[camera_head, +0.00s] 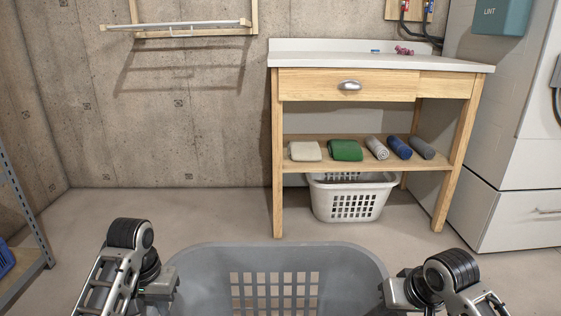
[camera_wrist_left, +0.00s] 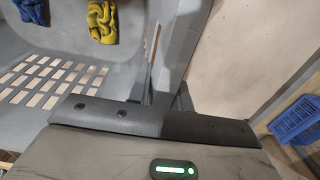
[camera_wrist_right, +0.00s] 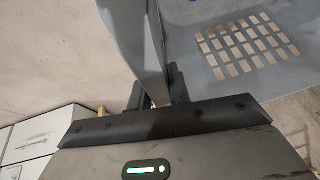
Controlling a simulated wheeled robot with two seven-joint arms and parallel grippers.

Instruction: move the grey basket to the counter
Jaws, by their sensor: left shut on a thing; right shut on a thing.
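The grey basket (camera_head: 200,268) is at the bottom of the head view, between my two arms, with its slotted far wall showing. My left gripper (camera_wrist_left: 165,98) is shut on its left rim, and the basket wall (camera_wrist_left: 178,60) runs up from the jaws. My right gripper (camera_wrist_right: 155,98) is shut on its right rim (camera_wrist_right: 145,50). A blue cloth (camera_wrist_left: 30,10) and a yellow cloth (camera_wrist_left: 102,20) lie inside. The counter (camera_head: 375,59) is ahead, a white top on a wooden frame with a drawer. The basket's underside is hidden.
Rolled towels (camera_head: 377,148) fill the lower shelf. A white basket (camera_head: 350,198) stands below. White appliances (camera_head: 510,190) are right, a metal rack (camera_head: 30,218) left. Floor ahead is clear.

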